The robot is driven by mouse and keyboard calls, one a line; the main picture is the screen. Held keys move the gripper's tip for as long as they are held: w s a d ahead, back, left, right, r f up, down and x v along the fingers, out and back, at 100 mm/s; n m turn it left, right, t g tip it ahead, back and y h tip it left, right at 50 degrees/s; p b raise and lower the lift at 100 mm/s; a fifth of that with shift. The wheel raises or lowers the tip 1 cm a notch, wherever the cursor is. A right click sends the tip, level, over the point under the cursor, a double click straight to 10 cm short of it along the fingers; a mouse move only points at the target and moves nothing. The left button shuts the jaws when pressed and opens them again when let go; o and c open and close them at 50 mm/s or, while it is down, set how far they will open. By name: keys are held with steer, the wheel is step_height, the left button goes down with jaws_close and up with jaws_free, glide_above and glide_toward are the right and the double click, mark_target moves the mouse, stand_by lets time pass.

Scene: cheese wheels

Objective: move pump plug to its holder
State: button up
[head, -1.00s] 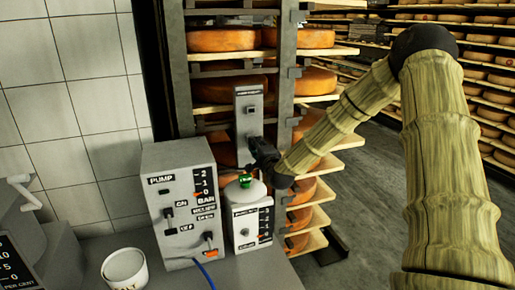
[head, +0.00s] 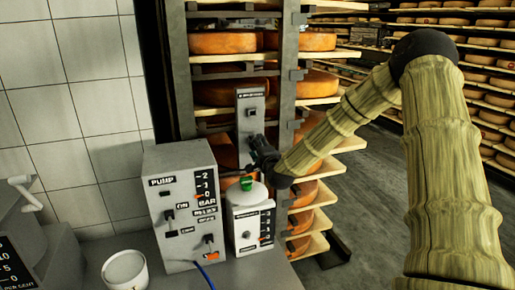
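The grey pump box (head: 180,205), labelled PUMP, stands on the counter with switches and a scale on its front. A blue cable (head: 206,277) comes out low at its front edge. I cannot make out the plug or its holder for certain. My gripper (head: 262,154) is a small dark shape, up and right of the pump box. It is in front of the rack, next to the lower part of a tall grey panel (head: 251,112). Whether it touches the panel, and whether its fingers hold anything, is too small to tell.
A smaller white box (head: 250,228) with a green-topped dome (head: 247,184) stands right of the pump box. A white cup (head: 125,271) is at front left. A rack of cheese wheels (head: 223,42) stands behind. Open floor (head: 372,200) lies to the right.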

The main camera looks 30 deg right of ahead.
steer(key=v, duration=1.2)
steer(key=shift+d, duration=0.1)
stand_by(0.4)
